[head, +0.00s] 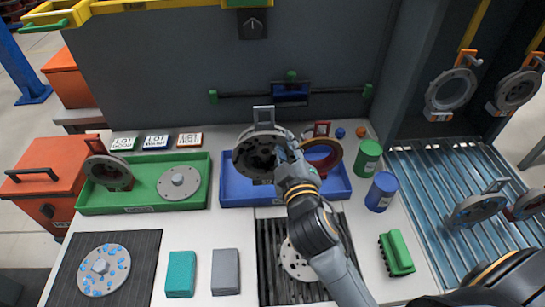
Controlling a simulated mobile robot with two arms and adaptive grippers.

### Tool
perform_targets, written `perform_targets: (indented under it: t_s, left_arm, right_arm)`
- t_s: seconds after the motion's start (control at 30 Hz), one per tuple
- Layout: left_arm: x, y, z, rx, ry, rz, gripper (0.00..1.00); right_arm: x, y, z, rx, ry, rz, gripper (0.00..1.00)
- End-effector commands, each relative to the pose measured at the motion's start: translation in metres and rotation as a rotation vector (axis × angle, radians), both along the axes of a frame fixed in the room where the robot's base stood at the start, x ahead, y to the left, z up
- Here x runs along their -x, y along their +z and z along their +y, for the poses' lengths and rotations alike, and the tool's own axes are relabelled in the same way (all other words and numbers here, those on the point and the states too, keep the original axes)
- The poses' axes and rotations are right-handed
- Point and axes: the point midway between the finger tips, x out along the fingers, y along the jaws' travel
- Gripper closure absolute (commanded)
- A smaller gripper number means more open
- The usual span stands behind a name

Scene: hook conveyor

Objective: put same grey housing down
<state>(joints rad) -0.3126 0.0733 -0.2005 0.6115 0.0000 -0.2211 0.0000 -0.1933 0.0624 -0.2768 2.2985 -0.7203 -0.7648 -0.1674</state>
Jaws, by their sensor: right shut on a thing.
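A grey housing (251,152), round with a dark hollow inside and a square loop on top, is at the left part of the blue tray (236,190). My right gripper (284,153) is at its right side, shut on it; my own wrist partly hides the fingers. Whether the housing rests on the tray floor or hangs just above it I cannot tell. My left gripper is out of view.
The green tray (142,202) holds another housing (108,172) and a grey cover (179,183). Green (368,157) and blue (381,192) cans stand at right. Hanging housings (451,89) are farther right.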

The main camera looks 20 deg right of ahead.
Motion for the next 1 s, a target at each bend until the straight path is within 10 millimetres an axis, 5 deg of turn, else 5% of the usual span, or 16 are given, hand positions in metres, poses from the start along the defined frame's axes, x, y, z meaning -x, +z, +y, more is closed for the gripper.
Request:
perform_targets:
  t_s: [0.13, 0.4, 1.0]
  left_arm:
    - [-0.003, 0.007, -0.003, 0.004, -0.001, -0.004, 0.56]
    - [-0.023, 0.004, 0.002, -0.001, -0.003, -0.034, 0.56]
    - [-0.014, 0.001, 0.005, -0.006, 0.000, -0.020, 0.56]
  right_arm:
    - [-0.036, -0.011, 0.003, -0.001, 0.000, -0.006, 1.00]
    - [-0.070, -0.056, 0.007, -0.002, 0.000, -0.007, 1.00]
    - [-0.083, -0.102, 0.008, -0.003, 0.002, -0.007, 1.00]
